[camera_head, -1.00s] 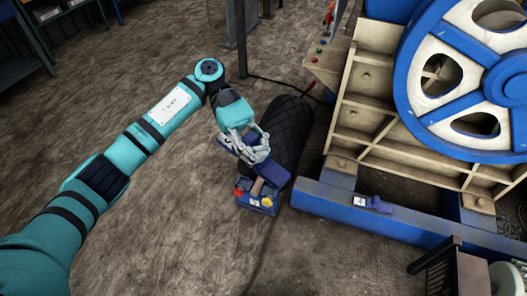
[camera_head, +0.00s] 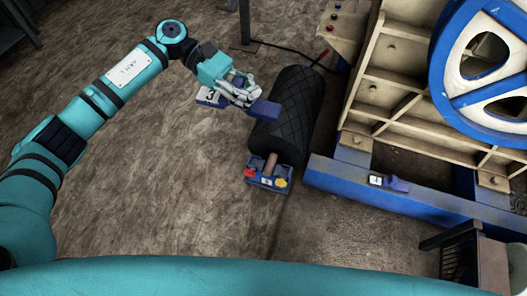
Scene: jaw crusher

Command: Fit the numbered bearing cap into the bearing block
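My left gripper (camera_head: 240,92) is shut on a blue bearing cap (camera_head: 264,110). One end of the cap sticks out on each side of the fingers, and its left end carries a white plate reading 3 (camera_head: 209,96). The fingers hide its middle. The bearing block (camera_head: 266,184) is blue, with a red piece on its left and a yellow piece on its right, and a small white label. A brownish shaft end (camera_head: 271,162) lies in its open top. The held cap is apart from the block, farther up the picture. My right gripper is not in view.
A dark, diamond-patterned roller (camera_head: 290,108) extends behind the block. Another blue cap with a white label (camera_head: 388,182) lies on the machine's blue beam (camera_head: 440,203). The beige frame (camera_head: 385,90) and blue-white wheel (camera_head: 485,60) stand at right. Floor at left is clear.

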